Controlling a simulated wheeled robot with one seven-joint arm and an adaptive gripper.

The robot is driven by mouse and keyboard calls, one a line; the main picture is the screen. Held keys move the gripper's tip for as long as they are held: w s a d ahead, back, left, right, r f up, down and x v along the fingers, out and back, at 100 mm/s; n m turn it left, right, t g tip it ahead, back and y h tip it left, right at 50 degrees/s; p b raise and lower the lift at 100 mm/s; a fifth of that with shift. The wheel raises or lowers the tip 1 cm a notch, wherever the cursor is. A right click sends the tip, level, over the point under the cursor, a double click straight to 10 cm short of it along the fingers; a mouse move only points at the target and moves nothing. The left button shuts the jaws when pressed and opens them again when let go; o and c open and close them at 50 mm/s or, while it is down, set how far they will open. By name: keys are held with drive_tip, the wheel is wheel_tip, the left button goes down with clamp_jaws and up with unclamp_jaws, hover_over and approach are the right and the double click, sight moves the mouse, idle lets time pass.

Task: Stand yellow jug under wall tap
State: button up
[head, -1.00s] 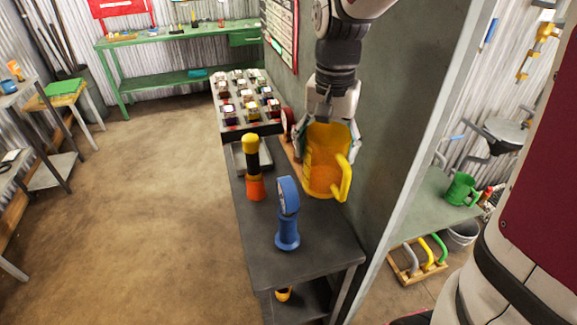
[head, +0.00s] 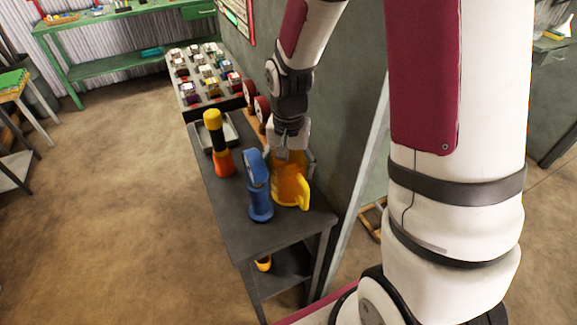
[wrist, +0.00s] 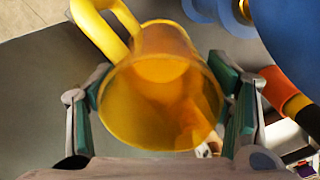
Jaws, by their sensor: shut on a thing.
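The yellow jug (head: 291,187) is translucent, with a thick handle on its right side in the head view. It is at the dark table's wall side, close beside a blue tool. My gripper (head: 292,160) reaches down from above and is shut on the jug. In the wrist view the jug (wrist: 160,90) sits between the green finger pads of my gripper (wrist: 165,105), its handle at upper left. I cannot tell whether its base touches the tabletop. I cannot make out the wall tap in either current view.
A grey wall (head: 350,85) stands close on the right. Open floor (head: 120,200) lies left.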

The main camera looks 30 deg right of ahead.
drive_tip(key=shift+f, duration=0.15)
drive_tip(key=o, duration=1.2)
drive_tip(key=shift+o, duration=0.2)
